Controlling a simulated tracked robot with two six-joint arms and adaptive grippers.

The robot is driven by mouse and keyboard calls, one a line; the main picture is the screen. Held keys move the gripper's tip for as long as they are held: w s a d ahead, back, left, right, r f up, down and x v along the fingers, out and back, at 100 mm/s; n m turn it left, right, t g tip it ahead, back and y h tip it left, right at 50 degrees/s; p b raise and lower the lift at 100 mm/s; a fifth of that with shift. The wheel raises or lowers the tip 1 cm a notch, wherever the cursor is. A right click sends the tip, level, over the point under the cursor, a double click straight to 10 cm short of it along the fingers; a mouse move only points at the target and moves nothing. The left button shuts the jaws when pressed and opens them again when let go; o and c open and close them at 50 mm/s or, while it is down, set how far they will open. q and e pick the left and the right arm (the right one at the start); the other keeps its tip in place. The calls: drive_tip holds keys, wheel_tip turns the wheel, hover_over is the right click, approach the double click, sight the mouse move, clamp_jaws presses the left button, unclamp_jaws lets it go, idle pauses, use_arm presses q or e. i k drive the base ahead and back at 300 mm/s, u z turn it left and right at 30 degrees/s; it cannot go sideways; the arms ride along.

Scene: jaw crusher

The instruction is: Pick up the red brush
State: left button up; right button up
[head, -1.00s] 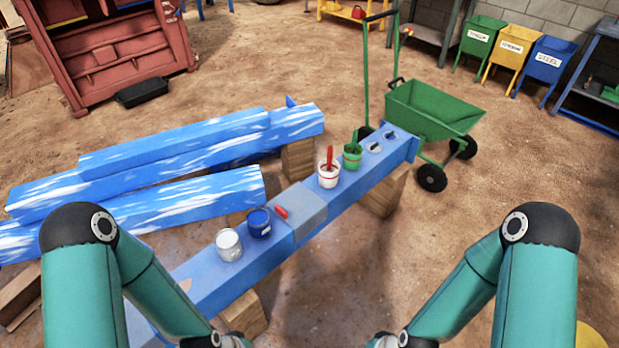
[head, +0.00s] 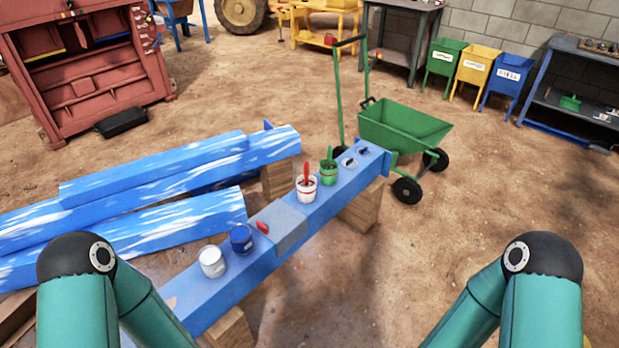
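A red handle, apparently a brush (head: 306,174), stands upright in a white pot (head: 305,190) with a red band, on a long blue beam (head: 335,205). Its lower end is hidden inside the pot. Nothing of mine touches the beam or pots in view.
A green pot (head: 328,173) stands behind the white pot. A blue can (head: 241,239) and a white can (head: 212,262) stand nearer. Blue-and-white beams (head: 150,225) lie to the left. A green wheelbarrow (head: 405,130) stands behind. The ground right of the beam is clear.

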sight(307, 168)
drive_tip(key=z, duration=0.15)
drive_tip(key=i, duration=0.8)
drive_tip(key=u, duration=1.25)
